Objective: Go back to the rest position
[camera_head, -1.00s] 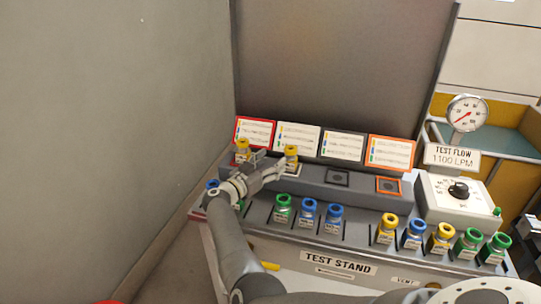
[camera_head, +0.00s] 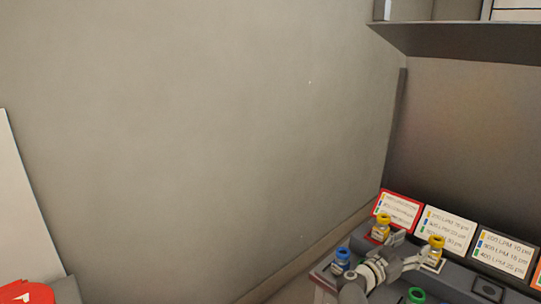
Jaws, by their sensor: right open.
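My right gripper (camera_head: 416,250) is open at the lower right, low over the test stand (camera_head: 458,278). A yellow-capped bottle (camera_head: 381,229) stands at the stand's left end, in front of the red-framed card, close to one finger. A second yellow-capped bottle (camera_head: 437,246) stands to its right, beside the other finger. I cannot tell whether the fingers touch either bottle. A blue-capped bottle (camera_head: 342,260) is left of my right wrist, and a green cap (camera_head: 416,295) shows at the bottom edge. My left gripper is not in view.
A red-framed card (camera_head: 398,208) and white cards (camera_head: 445,231) with coloured text lines stand behind the bottles. A bare wall (camera_head: 200,130) fills the left and middle. A shelf (camera_head: 460,38) juts out at upper right. A red object (camera_head: 25,293) lies at bottom left.

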